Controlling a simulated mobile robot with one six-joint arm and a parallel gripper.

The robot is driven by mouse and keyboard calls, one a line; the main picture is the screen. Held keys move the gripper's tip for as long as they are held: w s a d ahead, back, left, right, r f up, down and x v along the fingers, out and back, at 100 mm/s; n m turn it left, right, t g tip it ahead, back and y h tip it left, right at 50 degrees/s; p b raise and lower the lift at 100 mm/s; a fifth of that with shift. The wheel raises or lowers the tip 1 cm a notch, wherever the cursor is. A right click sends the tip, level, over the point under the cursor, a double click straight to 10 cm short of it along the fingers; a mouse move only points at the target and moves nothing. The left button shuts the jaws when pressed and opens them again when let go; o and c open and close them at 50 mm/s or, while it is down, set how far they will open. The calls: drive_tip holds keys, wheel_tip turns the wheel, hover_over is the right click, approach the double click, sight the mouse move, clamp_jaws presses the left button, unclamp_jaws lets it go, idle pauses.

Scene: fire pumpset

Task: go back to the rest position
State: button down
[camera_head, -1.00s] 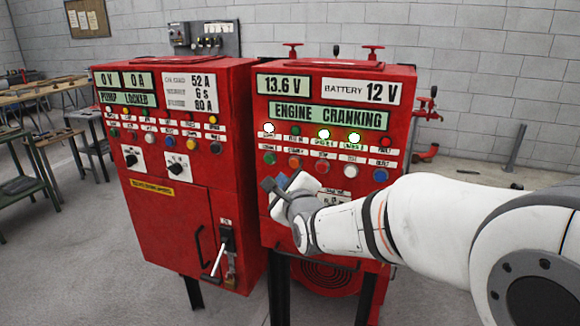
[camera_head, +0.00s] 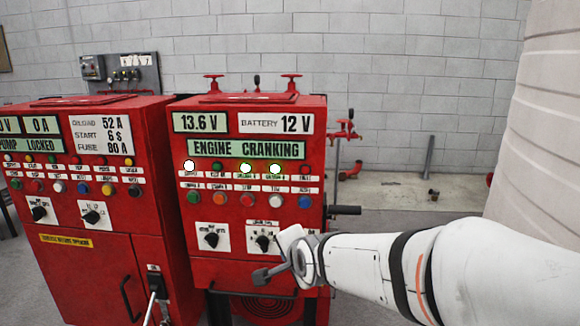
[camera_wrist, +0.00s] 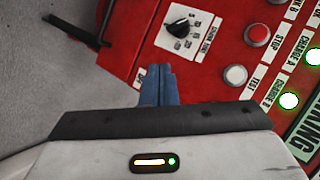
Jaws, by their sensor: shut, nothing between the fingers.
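My gripper (camera_wrist: 158,72) shows in the wrist view with its two blue fingers together and nothing between them. The fingertips appear in front of the lower part of the red engine panel (camera_head: 248,120), near a black rotary selector knob (camera_wrist: 178,30). I cannot tell the exact gap to the panel. In the head view my white arm reaches in from the right, and its end is in front of the panel's lower right. The fingers themselves are not clear there.
A second red cabinet (camera_head: 90,270) stands on the left, with knobs and a lever handle. A black handle (camera_head: 345,210) sticks out from the engine panel's right side. A grey block wall (camera_head: 400,80) is behind.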

drive_tip(key=s+d+f+n+g+h, duration=0.1)
drive_tip(key=s+d+f+n+g, duration=0.1)
drive_tip(key=s+d+n, duration=0.3)
drive_tip(key=s+d+f+n+g+h+p, duration=0.1)
drive_tip(key=s+d+n+g, duration=0.4)
drive_tip(key=s+d, duration=0.6)
drive_tip(key=s+f+h, duration=0.1)
drive_tip(key=s+f, duration=0.1)
drive_tip(key=s, duration=0.2)
drive_tip(key=shift+s+d+f+n+g+h, duration=0.2)
drive_tip(key=shift+s+n+g+h, duration=0.1)
drive_tip(key=shift+s+n, duration=0.1)
drive_tip(key=c, duration=2.1)
unclamp_jaws()
drive_tip(key=shift+c, duration=0.2)
